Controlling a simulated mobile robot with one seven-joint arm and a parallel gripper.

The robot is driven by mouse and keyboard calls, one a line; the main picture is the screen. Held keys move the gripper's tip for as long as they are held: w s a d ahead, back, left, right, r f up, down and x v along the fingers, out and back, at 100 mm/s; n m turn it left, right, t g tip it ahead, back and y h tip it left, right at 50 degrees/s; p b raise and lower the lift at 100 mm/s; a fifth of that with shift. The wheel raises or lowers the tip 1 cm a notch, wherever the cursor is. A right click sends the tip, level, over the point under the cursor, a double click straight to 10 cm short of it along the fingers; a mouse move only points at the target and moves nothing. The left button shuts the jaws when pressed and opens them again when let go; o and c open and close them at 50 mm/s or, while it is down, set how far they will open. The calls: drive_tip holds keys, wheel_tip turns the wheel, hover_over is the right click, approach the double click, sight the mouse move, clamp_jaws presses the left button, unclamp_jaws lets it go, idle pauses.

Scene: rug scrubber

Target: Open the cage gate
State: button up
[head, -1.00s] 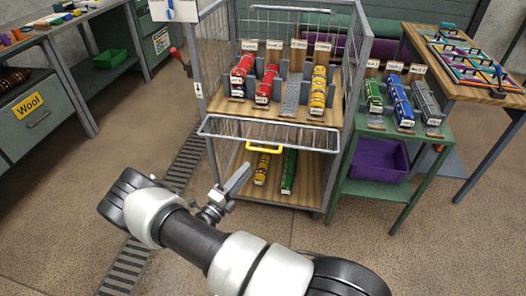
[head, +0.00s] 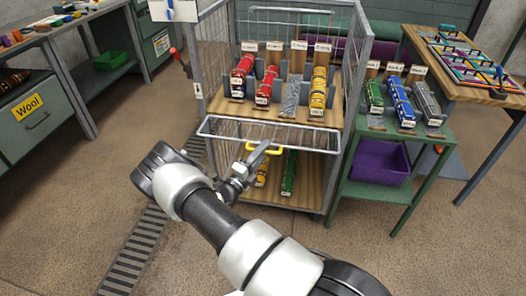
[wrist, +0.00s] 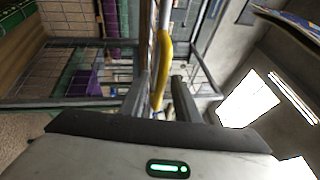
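The cage gate (head: 222,134) is a grey metal-framed mesh panel across the front of the cage trolley. It has a yellow handle (head: 277,151) at the middle of its near bar. My gripper (head: 262,153) is at this handle, partly covering it in the head view. In the wrist view, the yellow handle (wrist: 165,62) runs between the two fingers of my gripper (wrist: 162,92). The fingers look open, with a gap on each side of the handle. Whether a finger touches it cannot be told.
The cage trolley (head: 212,85) holds red, grey and yellow rolls on its upper shelf and yellow and green ones below. A green stand (head: 408,177) with several rolls and a purple bin (head: 378,168) is close on the right. The floor in front is clear, with a drain grate (head: 135,250).

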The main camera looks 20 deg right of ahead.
sight(263, 139)
clamp_jaws()
drive_tip(key=shift+n+g+y, duration=0.4)
drive_tip(key=shift+y, duration=0.4)
drive_tip(key=r+p, duration=0.1)
drive_tip(key=p, duration=0.1)
drive_tip(key=r+p, duration=0.3)
drive_tip(key=p, duration=0.1)
drive_tip(key=shift+w+d+r, duration=0.1)
drive_tip(key=shift+w+r, duration=0.15)
drive_tip(key=shift+r, duration=0.1)
drive_tip(key=shift+w+d+r, duration=0.1)
drive_tip(key=shift+w+r, duration=0.1)
drive_tip(key=shift+r, duration=0.35)
drive_tip(key=shift+c, duration=0.2)
unclamp_jaws()
drive_tip(key=shift+o, duration=0.6)
drive_tip(key=shift+f, duration=0.2)
drive_tip(key=p+v, duration=0.1)
drive_tip(key=v, duration=1.6)
drive_tip(key=shift+r+p, duration=0.2)
drive_tip(key=shift+p, duration=0.15)
drive_tip(key=shift+s, duration=0.1)
